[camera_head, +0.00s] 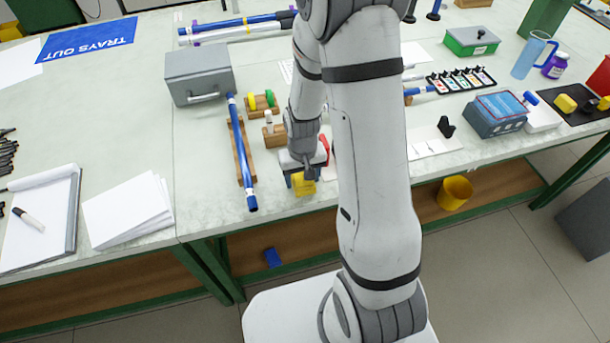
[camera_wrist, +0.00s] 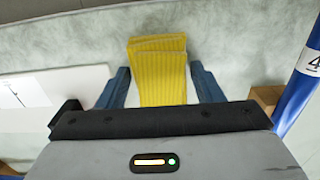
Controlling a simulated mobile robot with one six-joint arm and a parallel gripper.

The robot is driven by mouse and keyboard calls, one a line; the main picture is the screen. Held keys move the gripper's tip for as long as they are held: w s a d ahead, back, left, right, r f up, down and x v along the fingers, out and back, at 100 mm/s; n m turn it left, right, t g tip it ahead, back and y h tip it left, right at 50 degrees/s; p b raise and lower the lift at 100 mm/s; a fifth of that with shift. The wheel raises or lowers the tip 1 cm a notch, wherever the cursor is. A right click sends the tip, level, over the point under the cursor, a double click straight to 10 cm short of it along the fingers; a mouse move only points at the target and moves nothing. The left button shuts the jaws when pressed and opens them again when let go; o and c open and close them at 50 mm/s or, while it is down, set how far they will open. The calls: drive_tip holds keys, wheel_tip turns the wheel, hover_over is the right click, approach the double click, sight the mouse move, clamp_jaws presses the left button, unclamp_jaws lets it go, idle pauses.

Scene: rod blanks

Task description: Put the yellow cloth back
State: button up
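The yellow cloth (camera_head: 303,186) is a folded, ribbed pad near the front edge of the bench, directly below my gripper (camera_head: 304,178). In the wrist view the cloth (camera_wrist: 160,72) lies between the two blue fingers of my gripper (camera_wrist: 161,85). The fingers are spread apart, one on each side of the cloth. A narrow gap shows at the right finger; contact at the left finger is unclear. My arm hides part of the bench to the right of the gripper in the head view.
A blue rod (camera_head: 241,150) lies on a wooden rest left of my gripper. A grey box (camera_head: 199,75) and wooden blocks (camera_head: 275,135) stand behind. A white board (camera_head: 434,143) lies to the right, and a yellow bin (camera_head: 455,193) sits below the bench.

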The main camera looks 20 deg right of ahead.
drive_tip(key=shift+o, duration=1.3)
drive_tip(key=shift+r, duration=0.1)
wheel_tip(320, 180, up, 12)
drive_tip(key=s+r+t, duration=0.3)
drive_tip(key=s+r, duration=1)
drive_tip(key=shift+s+d+r, duration=0.15)
drive_tip(key=shift+s+d, duration=0.25)
drive_tip(key=shift+d, duration=0.05)
